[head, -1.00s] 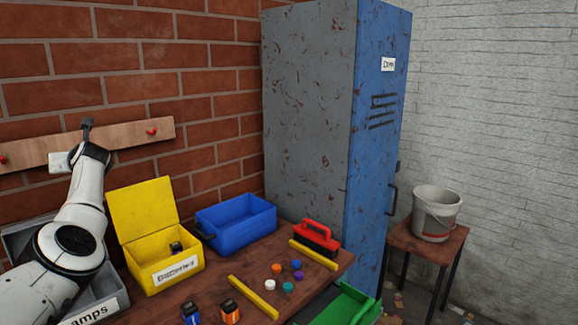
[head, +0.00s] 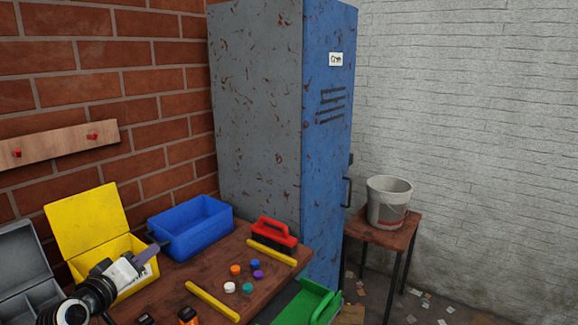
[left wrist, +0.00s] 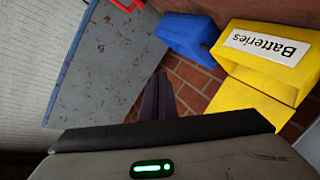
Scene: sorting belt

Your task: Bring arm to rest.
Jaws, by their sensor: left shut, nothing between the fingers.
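My left gripper (head: 152,250) is shut and empty. In the head view it is in front of the open yellow box (head: 88,237), its fingers pointing up and right and partly covering the box's label. In the left wrist view the shut fingers (left wrist: 157,97) show dark in the middle, with the yellow box (left wrist: 262,62), labelled "Batteries", to their right and the blue bin (left wrist: 188,35) above. No contact with either can be made out. My right gripper is not in view.
The wooden table (head: 225,262) holds several coloured caps, yellow bars (head: 212,301) and a red-handled brush (head: 274,234). A grey box (head: 22,262) is at the left and a green tray (head: 305,304) at the front. A tall locker (head: 328,150) and a bucket (head: 388,203) on a stool stand behind.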

